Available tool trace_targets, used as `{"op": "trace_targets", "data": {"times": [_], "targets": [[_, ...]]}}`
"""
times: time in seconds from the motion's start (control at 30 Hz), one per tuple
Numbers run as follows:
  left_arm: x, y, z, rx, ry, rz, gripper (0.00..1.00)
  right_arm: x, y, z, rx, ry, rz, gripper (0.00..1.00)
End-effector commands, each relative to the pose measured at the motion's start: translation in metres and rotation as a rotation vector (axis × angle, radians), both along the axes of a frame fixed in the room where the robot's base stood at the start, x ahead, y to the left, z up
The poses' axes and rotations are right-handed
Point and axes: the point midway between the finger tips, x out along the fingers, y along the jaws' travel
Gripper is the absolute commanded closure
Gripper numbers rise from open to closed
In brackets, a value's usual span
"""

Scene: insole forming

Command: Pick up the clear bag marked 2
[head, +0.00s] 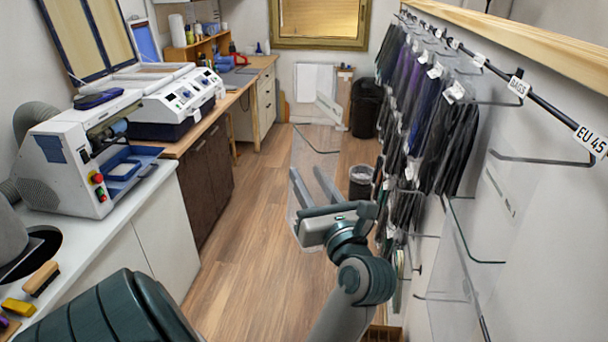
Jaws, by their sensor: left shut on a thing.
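A clear bag (312,148) hangs upright in the middle of the head view, see-through against the wooden floor. My left gripper (306,173) is at this bag, its two fingers pointing up and away, and it is shut on the bag. The fingers look spaced apart, with the thin film between them hard to make out. I cannot read a number on this bag. Another clear bag (462,262) hangs from a hook on the right wall, apart from my gripper. My right gripper is not in view.
Dark insoles or garments (440,125) hang in rows on the right wall rail, beside signs marked BAGS (518,87) and EU 45 (590,140). A white machine (72,160) stands on the left counter. A bin (361,181) stands beyond my gripper. The floor (245,240) is clear on the left.

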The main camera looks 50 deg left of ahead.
Motion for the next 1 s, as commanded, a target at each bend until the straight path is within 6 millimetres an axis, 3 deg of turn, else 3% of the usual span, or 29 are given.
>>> {"op": "trace_targets", "data": {"times": [0.6,1.0], "targets": [[0.036,-0.043,0.000,0.000,0.001,0.000,0.89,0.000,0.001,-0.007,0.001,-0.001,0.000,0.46],[0.043,-0.051,0.001,0.001,0.000,0.000,0.89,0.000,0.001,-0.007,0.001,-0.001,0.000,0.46]]}}
